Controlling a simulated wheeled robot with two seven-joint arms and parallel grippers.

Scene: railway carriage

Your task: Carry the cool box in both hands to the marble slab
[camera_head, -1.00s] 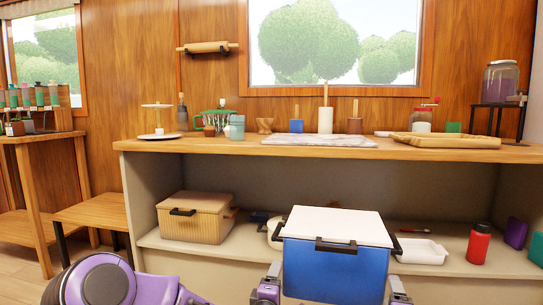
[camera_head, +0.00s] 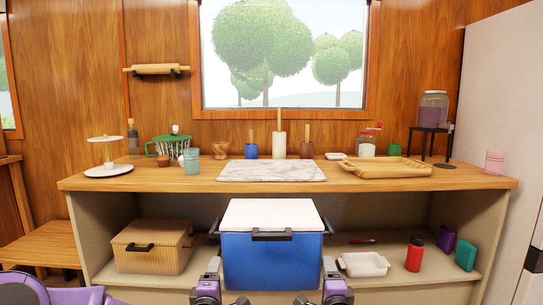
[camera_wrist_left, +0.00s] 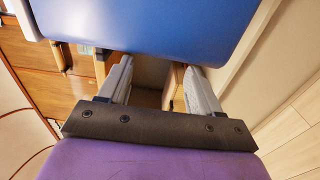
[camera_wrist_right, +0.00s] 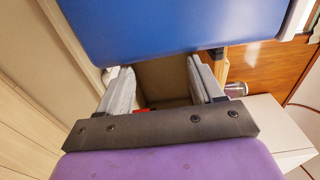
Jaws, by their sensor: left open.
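The blue cool box (camera_head: 265,262) with a white lid (camera_head: 272,214) is upright in front of the counter, below counter-top height. It has a dark front latch and dark side handles. The marble slab (camera_head: 271,171) lies bare on the counter, above and behind the box. My left gripper (camera_head: 213,266) is at the box's lower left side and my right gripper (camera_head: 330,266) at its lower right side. In both wrist views the box fills the top, and the fingers are spread with nothing visible between them. Contact with the box is unclear.
On the wooden counter (camera_head: 400,181), a wooden tray (camera_head: 386,168) stands right of the slab. Cups and a cake stand (camera_head: 108,170) are to its left. Several pestle-like items stand behind it. The shelf below holds a ribbed box (camera_head: 152,250), white dish (camera_head: 363,265) and red bottle (camera_head: 414,254).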

